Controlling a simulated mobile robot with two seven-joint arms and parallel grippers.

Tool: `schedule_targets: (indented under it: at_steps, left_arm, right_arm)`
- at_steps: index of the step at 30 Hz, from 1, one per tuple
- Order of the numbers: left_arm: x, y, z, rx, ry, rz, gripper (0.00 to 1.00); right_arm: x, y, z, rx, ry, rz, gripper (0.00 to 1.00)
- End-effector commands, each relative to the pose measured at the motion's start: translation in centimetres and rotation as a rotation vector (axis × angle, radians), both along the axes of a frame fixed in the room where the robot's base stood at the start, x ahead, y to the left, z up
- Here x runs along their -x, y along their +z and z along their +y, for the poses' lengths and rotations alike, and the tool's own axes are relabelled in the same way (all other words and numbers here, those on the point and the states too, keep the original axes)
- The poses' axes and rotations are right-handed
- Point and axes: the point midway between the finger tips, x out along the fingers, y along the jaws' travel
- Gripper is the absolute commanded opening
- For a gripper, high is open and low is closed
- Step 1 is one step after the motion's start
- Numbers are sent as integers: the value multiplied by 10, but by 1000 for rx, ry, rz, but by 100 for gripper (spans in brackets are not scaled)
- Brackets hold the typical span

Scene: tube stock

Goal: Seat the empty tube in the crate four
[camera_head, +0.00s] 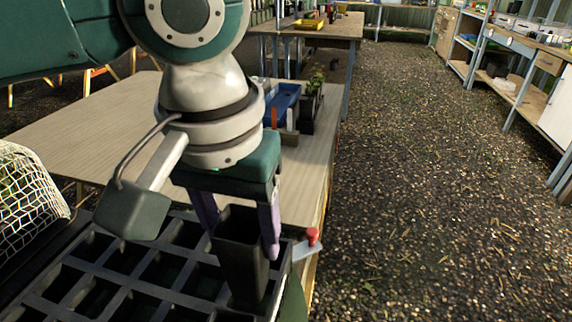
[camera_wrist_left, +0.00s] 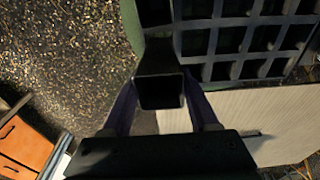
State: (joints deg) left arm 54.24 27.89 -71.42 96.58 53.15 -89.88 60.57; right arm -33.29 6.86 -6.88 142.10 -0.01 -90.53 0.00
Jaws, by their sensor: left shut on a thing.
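The empty tube is a dark square pot, tall and open-topped (camera_head: 240,262). My left gripper (camera_head: 238,228) is shut on it near its top, with one purple finger on each side. The tube hangs roughly upright, and its open mouth faces the left wrist camera (camera_wrist_left: 160,92). The black crate (camera_head: 138,285), with a grid of square compartments, lies below and to the left; it also shows in the left wrist view (camera_wrist_left: 207,52). The tube's lower part overlaps the crate's right edge in the head view. I cannot tell whether its bottom is inside a compartment. The visible compartments look empty.
White netting over greenery (camera_head: 28,190) is at the left. A red-knobbed metal piece (camera_head: 312,236) sticks out by the table edge. A blue tray (camera_head: 283,98) and potted plants stand farther back. The gravel floor at right is clear.

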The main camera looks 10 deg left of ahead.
Motion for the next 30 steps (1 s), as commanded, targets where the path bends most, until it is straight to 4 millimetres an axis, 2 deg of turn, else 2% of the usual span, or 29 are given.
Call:
schedule_targets:
  at_steps: [30]
  left_arm:
    - [0, -46, 0, 0, 1, 1, 9]
  right_arm:
    - [0, -16, 0, 0, 0, -1, 92]
